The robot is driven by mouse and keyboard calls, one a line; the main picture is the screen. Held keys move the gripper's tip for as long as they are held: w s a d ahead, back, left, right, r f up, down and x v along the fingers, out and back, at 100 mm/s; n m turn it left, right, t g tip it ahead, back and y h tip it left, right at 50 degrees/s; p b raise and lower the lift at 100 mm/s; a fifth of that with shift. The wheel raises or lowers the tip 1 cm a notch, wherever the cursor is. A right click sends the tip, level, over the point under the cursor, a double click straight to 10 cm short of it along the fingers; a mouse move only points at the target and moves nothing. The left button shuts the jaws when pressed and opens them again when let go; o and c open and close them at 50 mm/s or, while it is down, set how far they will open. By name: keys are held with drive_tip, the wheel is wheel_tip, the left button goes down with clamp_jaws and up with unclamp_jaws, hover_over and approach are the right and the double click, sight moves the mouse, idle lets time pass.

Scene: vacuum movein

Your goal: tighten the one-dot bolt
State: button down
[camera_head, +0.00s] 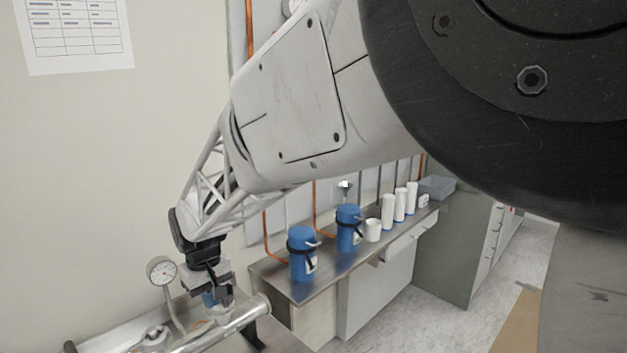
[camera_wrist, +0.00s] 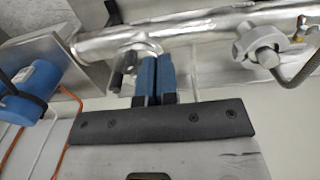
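My gripper (camera_wrist: 157,60) has two blue fingers close together, with a narrow dark gap between them, beside a fitting (camera_wrist: 138,52) on the silver pipe. Whether they grip part of the fitting is hidden. A dark bolt-like piece (camera_wrist: 117,78) sticks out just left of the fingers. A second fitting (camera_wrist: 262,48) with a nut-like piece is on the pipe to the right. No dot marks are readable, so I cannot tell which bolt has one dot. In the head view my gripper (camera_head: 215,298) points down at the pipe (camera_head: 232,325), and its fingertips are partly hidden.
A round gauge (camera_head: 162,270) stands left of my gripper. To the right, a steel counter (camera_head: 318,285) holds two blue canisters (camera_head: 302,252) (camera_head: 348,228), a white cup (camera_head: 373,230) and several white cylinders. A blue canister (camera_wrist: 32,88) shows at the wrist view's left. A hose (camera_wrist: 300,70) hangs at right.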

drive_tip(key=shift+r, duration=2.65)
drive_tip(key=shift+w, duration=0.1)
drive_tip(key=shift+w+r, duration=0.5)
drive_tip(key=shift+r, duration=0.05)
drive_tip(key=shift+f, duration=0.1)
